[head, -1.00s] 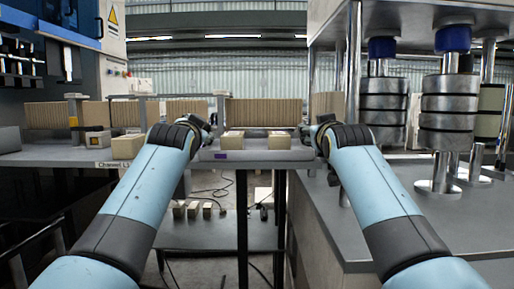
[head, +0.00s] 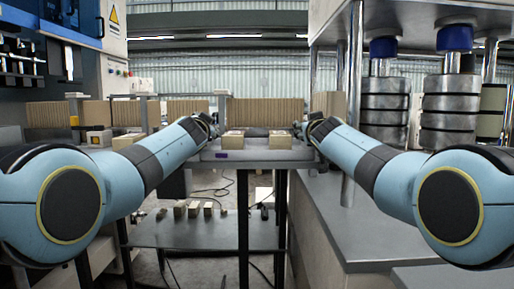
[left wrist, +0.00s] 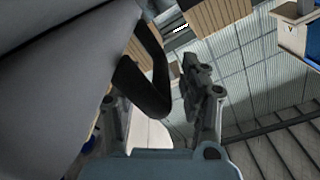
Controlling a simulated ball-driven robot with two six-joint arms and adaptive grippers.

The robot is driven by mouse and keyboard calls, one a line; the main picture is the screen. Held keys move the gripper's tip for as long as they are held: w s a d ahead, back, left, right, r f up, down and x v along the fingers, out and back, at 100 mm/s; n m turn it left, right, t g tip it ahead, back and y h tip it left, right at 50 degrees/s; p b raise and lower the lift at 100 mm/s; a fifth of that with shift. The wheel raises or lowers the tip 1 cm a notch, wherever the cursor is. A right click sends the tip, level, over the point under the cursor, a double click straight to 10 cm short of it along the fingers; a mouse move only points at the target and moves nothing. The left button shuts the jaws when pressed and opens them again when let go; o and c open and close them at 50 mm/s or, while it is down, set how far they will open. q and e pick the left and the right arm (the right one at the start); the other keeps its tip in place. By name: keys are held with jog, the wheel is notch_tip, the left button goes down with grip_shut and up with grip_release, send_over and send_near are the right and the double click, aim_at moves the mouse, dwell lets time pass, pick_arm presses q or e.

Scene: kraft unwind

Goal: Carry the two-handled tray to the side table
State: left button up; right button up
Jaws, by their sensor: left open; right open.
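The grey two-handled tray (head: 258,156) lies level at the centre of the head view, with a purple patch on its front edge. Two small tan-topped boxes (head: 280,141) and a dark lump (head: 256,132) between them show on it. My left gripper (head: 211,124) is at its left end and my right gripper (head: 304,128) at its right end; both fingertips are hard to make out there. In the left wrist view the left gripper (left wrist: 160,103) is open, with a black loop handle (left wrist: 156,72) passing between its fingers. Contact cannot be told.
A grey press bench (head: 375,235) with metal columns is at the right. Rows of cardboard (head: 265,112) stand behind. Blue machinery (head: 75,20) is at the upper left.

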pick_arm(q)
grip_shut()
pick_arm(e)
grip_shut()
pick_arm(q)
jog(key=shift+r, duration=0.15)
pick_arm(e)
jog(key=shift+r, duration=0.15)
